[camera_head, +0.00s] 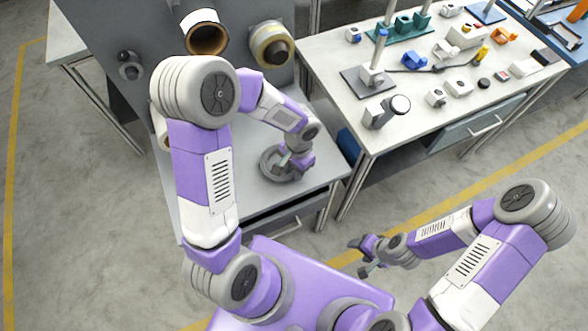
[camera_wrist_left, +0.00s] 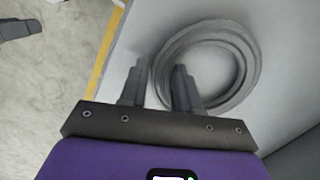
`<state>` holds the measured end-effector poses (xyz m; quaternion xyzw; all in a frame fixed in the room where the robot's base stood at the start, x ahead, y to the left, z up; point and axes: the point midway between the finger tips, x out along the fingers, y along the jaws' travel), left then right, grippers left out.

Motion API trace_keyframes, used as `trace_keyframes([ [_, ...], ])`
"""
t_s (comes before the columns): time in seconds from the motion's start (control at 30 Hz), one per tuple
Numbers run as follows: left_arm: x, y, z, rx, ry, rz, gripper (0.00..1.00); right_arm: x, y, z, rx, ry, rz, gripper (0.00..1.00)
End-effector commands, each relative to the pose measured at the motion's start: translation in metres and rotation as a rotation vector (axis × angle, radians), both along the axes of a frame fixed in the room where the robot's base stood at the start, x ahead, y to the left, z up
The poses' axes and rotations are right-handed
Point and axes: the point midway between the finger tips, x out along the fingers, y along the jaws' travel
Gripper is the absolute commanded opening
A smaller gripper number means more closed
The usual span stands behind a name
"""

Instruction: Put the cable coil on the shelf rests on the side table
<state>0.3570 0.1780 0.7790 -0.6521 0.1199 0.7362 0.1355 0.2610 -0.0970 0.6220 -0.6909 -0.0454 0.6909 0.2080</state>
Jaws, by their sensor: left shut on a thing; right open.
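The cable coil (camera_head: 268,163) is a flat grey ring on the pale grey table surface (camera_head: 235,195) in front of the upright panel. In the left wrist view the coil (camera_wrist_left: 246,60) shows as a wide ring of stacked loops. My left gripper (camera_head: 287,162) is at the coil's right side; in the wrist view its fingers (camera_wrist_left: 160,78) straddle the near-left part of the ring, one outside and one inside, shut on it. The coil looks flat; I cannot tell whether it is lifted. My right gripper (camera_head: 367,259) is open and empty, away from the tables.
A grey upright panel (camera_head: 150,35) carries a white-and-brown reel (camera_head: 206,38), a yellowish reel (camera_head: 270,45) and a small peg (camera_head: 130,67). A larger table (camera_head: 335,55) at right holds a lamp-like stand (camera_head: 375,70) and several small parts. Another table (camera_head: 66,40) stands at far left.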

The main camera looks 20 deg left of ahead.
Motion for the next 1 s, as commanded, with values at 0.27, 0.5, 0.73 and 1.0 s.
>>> trace_keyframes([
  [0.27,0.000,0.000,-0.003,0.000,0.000,0.000,0.44,0.000,0.000,-0.003,0.000,0.000,0.000,0.61],
  [0.5,0.000,0.000,-0.003,0.000,0.000,0.000,0.57,0.000,0.000,-0.003,0.000,0.000,0.000,0.61],
  [0.73,0.000,0.000,0.003,0.000,0.000,0.000,0.57,0.000,0.000,0.002,0.000,0.000,0.000,0.61],
  [1.0,0.007,-0.003,0.057,-0.001,-0.005,0.001,0.57,0.000,0.000,0.023,0.000,0.000,0.000,0.61],
])
